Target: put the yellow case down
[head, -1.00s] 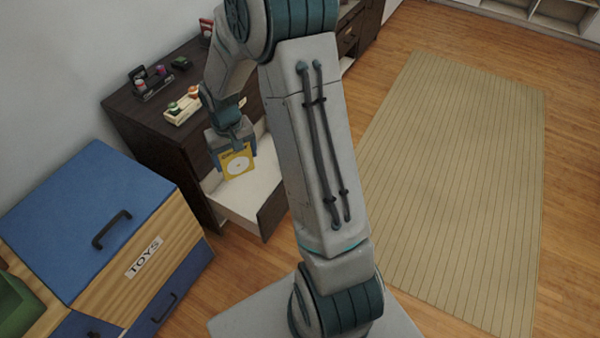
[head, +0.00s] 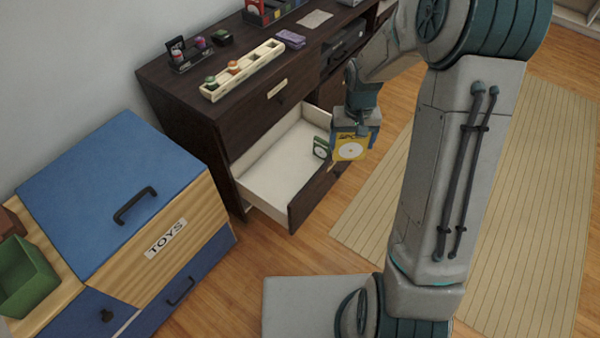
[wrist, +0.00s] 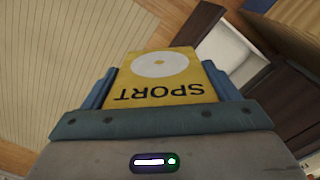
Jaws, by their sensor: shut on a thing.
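The yellow case (head: 351,148) is a flat square with a white disc on its face. In the wrist view the case (wrist: 165,78) shows the word SPORT. My gripper (head: 354,133) is shut on it, with a finger at each side edge. In the head view the case hangs by the right end of the open drawer (head: 270,178), over or just past its front wall; I cannot tell its exact height.
A small green case (head: 321,148) stands in the drawer, just left of the yellow case. The rest of the drawer floor is bare. The dark dresser top (head: 195,100) holds several small items. A blue-lidded toy box (head: 100,190) stands at the left. A striped rug (head: 530,200) lies right.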

